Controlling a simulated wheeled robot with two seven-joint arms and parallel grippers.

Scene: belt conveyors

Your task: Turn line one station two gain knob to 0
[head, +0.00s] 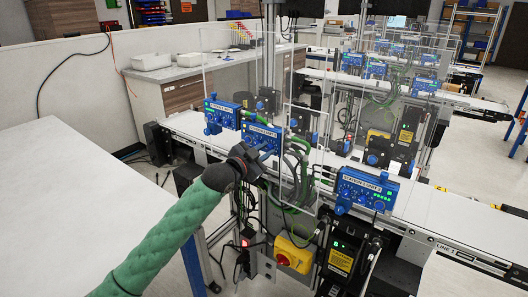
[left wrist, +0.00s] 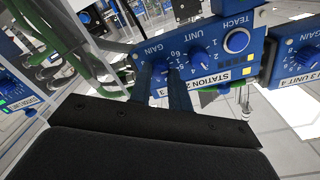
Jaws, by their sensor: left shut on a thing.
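The blue station two box (head: 262,135) is on the conveyor stand in the middle of the head view. In the left wrist view its face (left wrist: 222,57) appears upside down, with GAIN and UNIT dials, a TEACH button and a "STATION 2" label. My left gripper (head: 257,153) reaches the lower front of this box. In the left wrist view, the fingers of my left gripper (left wrist: 165,84) are closed at the GAIN dial, shut on its knob. The fingers mostly hide the knob, so I cannot read its setting. The UNIT knob (left wrist: 201,60) is beside it. My right gripper is not in view.
Similar blue boxes stand nearby: one (head: 221,112) to the left and one (head: 366,190) to the right. Clear panels (head: 300,80) rise behind. A yellow box with a red knob (head: 292,254) is below. A bare white table (head: 60,190) fills the left.

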